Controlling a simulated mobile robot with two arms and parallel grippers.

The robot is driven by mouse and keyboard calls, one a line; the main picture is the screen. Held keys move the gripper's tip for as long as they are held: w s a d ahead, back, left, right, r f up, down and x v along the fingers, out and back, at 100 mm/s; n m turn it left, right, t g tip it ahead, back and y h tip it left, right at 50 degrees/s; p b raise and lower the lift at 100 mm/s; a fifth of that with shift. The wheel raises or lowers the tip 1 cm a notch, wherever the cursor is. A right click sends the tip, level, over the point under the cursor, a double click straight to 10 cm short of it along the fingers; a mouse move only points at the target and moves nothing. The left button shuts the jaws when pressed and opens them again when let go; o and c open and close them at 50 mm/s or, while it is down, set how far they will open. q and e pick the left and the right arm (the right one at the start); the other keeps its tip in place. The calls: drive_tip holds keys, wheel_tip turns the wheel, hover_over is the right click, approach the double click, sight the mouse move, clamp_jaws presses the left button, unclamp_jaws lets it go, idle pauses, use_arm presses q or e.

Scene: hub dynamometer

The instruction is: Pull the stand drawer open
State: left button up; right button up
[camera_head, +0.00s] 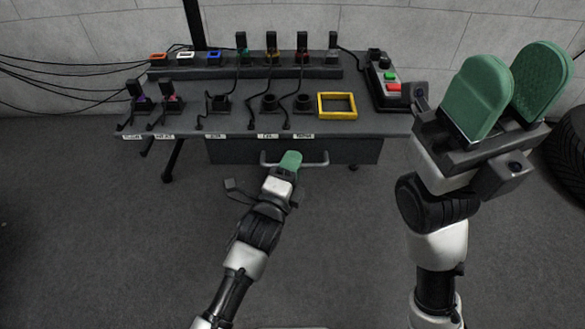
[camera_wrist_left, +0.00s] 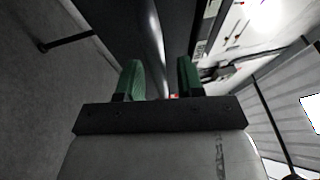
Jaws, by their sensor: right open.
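The stand drawer (camera_head: 352,152) is a dark front under the bench top, with no visible gap showing it pulled out. Its grey bar handle (camera_head: 318,161) runs across the front. My left gripper (camera_head: 291,160) is at the handle in the head view, its fingers overlapping the handle's middle. A gap shows beside the right finger, so the jaws look open. My right gripper (camera_head: 508,92) is open and empty, raised at the right.
A tire (camera_head: 568,155) stands at the far right. The floor before the drawer is clear except for my arms.

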use_arm(q)
drive_tip(key=shift+w, duration=0.15)
drive_tip(key=shift+c, duration=0.4)
clamp_jaws()
